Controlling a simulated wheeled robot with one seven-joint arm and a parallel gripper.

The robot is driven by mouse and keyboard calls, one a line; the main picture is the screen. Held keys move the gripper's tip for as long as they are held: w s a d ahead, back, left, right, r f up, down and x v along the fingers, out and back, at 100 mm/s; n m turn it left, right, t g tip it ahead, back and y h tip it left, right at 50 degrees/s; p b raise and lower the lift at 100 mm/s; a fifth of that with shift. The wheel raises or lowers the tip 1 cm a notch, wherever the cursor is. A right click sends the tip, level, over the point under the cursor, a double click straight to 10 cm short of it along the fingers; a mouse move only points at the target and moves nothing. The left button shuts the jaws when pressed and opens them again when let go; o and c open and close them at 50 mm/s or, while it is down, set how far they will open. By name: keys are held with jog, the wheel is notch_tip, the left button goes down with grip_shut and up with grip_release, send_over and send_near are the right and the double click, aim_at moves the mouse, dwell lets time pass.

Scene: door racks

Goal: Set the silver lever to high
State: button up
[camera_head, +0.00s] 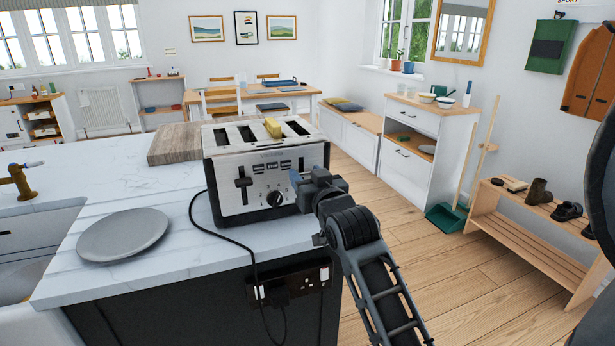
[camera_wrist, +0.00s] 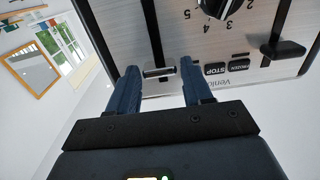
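The silver toaster (camera_head: 262,165) stands on the white counter, with a slice of bread (camera_head: 273,128) in one slot. In the wrist view, which shows the toaster front upside down, the silver lever (camera_wrist: 158,72) sits between my fingertips at one end of a dark vertical slot (camera_wrist: 152,32). My gripper (camera_wrist: 158,66) is open, with a gap on each side of the lever. In the head view my gripper (camera_head: 300,187) is at the right of the toaster front and hides this lever. A black lever (camera_head: 243,182) is on the left of the front.
A black dial (camera_head: 275,198) and STOP and FROZEN buttons (camera_wrist: 227,68) lie between the levers. A grey plate (camera_head: 122,234) is on the counter, left of the black cord (camera_head: 222,231). A wooden board (camera_head: 175,143) lies behind the toaster.

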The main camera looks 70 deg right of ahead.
grip_shut()
dwell(0.3)
jog(key=shift+r+p, duration=1.05)
jog(key=shift+r, duration=0.35)
jog(key=shift+o, duration=1.7)
grip_release()
jog(key=b+v, duration=0.1)
jog(key=v, duration=0.6)
jog(key=shift+s+a+b, duration=0.25)
jog(key=shift+s+b, duration=0.05)
jog(key=shift+b, duration=0.1)
